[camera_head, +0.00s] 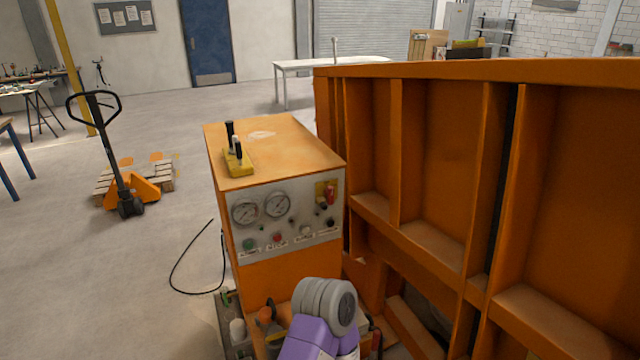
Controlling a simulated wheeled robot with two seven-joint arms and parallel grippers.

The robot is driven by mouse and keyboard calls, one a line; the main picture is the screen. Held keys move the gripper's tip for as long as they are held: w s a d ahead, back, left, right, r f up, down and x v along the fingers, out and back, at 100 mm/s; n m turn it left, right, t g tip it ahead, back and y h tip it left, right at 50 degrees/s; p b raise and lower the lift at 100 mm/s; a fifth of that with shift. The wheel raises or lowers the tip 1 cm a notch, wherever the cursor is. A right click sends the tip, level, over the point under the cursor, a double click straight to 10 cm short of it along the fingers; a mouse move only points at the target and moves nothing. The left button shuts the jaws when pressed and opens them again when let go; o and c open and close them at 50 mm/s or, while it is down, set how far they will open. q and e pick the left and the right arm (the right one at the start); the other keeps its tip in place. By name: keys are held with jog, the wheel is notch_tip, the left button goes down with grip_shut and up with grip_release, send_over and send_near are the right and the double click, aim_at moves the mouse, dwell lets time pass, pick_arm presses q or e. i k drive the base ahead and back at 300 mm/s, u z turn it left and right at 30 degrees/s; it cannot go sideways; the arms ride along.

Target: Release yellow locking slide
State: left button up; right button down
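An orange control box (285,148) stands in the middle, with a yellow block (238,168) on its top. Two dark lever-like handles (232,138) rise from the block. A smaller yellow piece (321,194) with a red part (330,191) sits at the upper right of the grey front panel (290,230). I cannot tell for certain which yellow part is the locking slide, or its position. A purple and grey link of my arm shows at the bottom middle, in front of the box's lower part. Neither gripper is in view.
A large orange ribbed frame (455,245) stands close on the right. The panel has two gauges (277,205) and several buttons. A black cable (188,290) lies on the floor at left. A pallet jack (130,190) stands farther left; floor between is clear.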

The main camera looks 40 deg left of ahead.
aim_at(321, 201)
jog(key=u, duration=1)
jog(key=i, duration=0.9)
jog(key=u, duration=0.8)
